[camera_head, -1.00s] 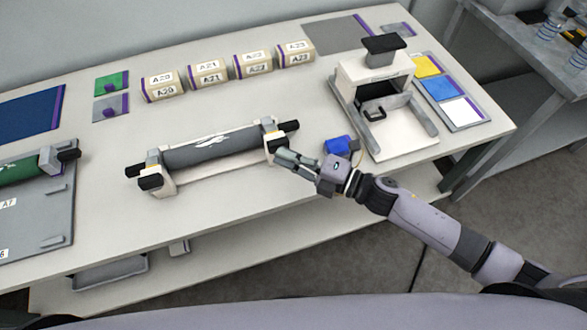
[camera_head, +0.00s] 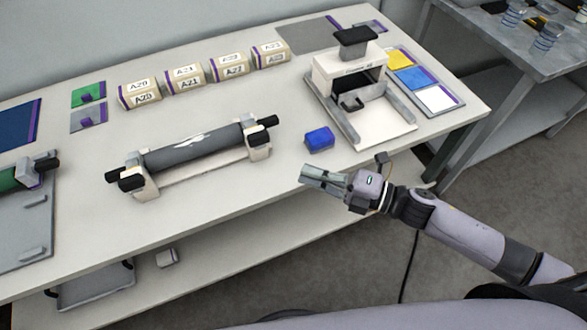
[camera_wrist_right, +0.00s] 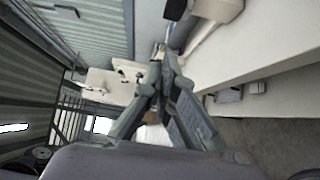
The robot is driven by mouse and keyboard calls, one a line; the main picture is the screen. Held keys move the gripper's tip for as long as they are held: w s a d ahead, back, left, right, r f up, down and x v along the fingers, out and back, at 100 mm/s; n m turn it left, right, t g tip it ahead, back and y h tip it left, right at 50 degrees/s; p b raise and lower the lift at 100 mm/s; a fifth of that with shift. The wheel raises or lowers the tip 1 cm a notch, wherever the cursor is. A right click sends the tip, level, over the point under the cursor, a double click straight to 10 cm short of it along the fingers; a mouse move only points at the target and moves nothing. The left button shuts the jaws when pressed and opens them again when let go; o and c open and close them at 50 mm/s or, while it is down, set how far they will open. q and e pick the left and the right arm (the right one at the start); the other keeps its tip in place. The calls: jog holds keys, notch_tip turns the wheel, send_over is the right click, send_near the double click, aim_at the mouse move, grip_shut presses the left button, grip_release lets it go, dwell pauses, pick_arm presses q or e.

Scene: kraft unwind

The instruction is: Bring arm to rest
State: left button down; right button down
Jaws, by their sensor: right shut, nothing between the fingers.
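My right gripper (camera_head: 312,174) is shut and empty in the head view. It is held at the table's front edge, in front of a small blue block (camera_head: 319,139) and apart from it. In the right wrist view the fingers of this gripper (camera_wrist_right: 160,58) come together at their tips with nothing between them. My right arm (camera_head: 465,232) reaches in from the lower right. My left gripper does not show in any view.
A roller stand with a dark grey roll (camera_head: 195,150) sits on the white table (camera_head: 240,188), left of the gripper. A white press-like device (camera_head: 395,125) stands behind it. Several labelled boxes (camera_head: 187,79) line the back.

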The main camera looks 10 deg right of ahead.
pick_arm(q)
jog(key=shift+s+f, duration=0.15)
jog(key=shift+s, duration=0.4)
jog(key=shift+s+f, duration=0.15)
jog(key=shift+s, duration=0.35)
pick_arm(e)
jog(key=shift+s+d, duration=0.3)
jog(key=shift+d, duration=0.3)
